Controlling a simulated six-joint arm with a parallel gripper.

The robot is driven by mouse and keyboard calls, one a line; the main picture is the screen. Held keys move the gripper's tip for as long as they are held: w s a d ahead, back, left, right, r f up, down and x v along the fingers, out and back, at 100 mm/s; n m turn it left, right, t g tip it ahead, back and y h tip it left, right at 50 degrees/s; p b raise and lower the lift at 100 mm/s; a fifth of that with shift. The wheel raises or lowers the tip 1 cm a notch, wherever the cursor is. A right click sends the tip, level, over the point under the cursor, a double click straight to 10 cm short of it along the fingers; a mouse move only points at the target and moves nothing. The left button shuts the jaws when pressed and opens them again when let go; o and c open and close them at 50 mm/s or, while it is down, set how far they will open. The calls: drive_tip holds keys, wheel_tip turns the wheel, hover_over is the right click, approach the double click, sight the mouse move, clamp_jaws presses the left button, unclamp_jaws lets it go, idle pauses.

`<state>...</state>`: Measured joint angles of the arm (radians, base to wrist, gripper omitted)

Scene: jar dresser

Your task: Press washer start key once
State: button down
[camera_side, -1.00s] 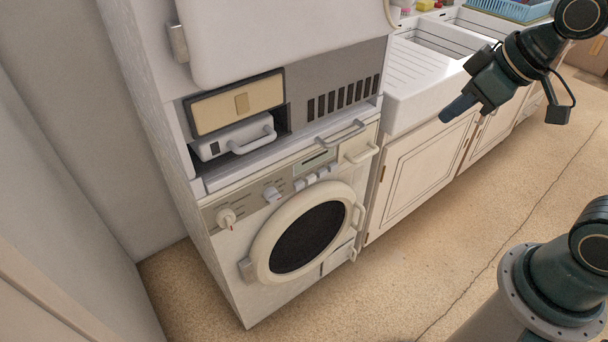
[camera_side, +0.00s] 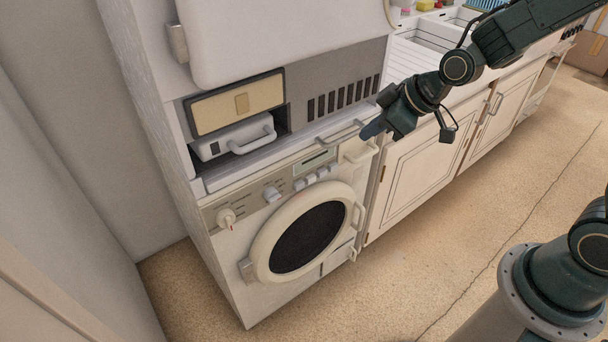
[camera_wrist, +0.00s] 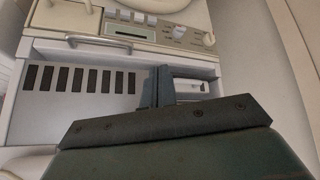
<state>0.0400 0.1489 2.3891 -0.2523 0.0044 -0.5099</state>
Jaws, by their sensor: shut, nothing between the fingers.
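The white washer (camera_side: 229,268) stands under the tall cabinet, its round dark door (camera_side: 310,236) shut. A short row of small pale keys (camera_side: 311,179) sits on its panel below a display (camera_side: 315,161); which is the start key I cannot read. The keys (camera_wrist: 132,16) also show at the top of the wrist view, which is upside down. My gripper (camera_side: 371,131) is shut and empty, up and right of the keys and apart from them, near the cream drawer handle (camera_side: 362,153). Its shut fingers (camera_wrist: 161,76) point toward the cabinet front in the wrist view.
Two knobs (camera_side: 272,194) sit left of the keys. A metal bar handle (camera_side: 341,133) juts out above the panel, and a vent grille (camera_side: 340,98) lies higher. A sink counter (camera_side: 410,88) stands right. The floor in front is clear.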

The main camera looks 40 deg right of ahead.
drive_tip(key=w+a+f+n+t+y, duration=0.1)
drive_tip(key=w+f, duration=0.4)
drive_tip(key=f, duration=0.8)
drive_tip(key=t, duration=0.1)
approach(311, 179)
drive_tip(key=s+a+f, duration=0.2)
drive_tip(key=s+f, duration=0.3)
drive_tip(key=s, duration=0.1)
drive_tip(key=shift+s+f+h, duration=0.15)
drive_tip(key=shift+f+h, duration=0.25)
drive_tip(key=shift+f, duration=0.4)
drive_tip(key=w, duration=0.9)
drive_tip(key=shift+w, duration=0.75)
idle(2.6)
drive_tip(key=shift+s, duration=0.8)
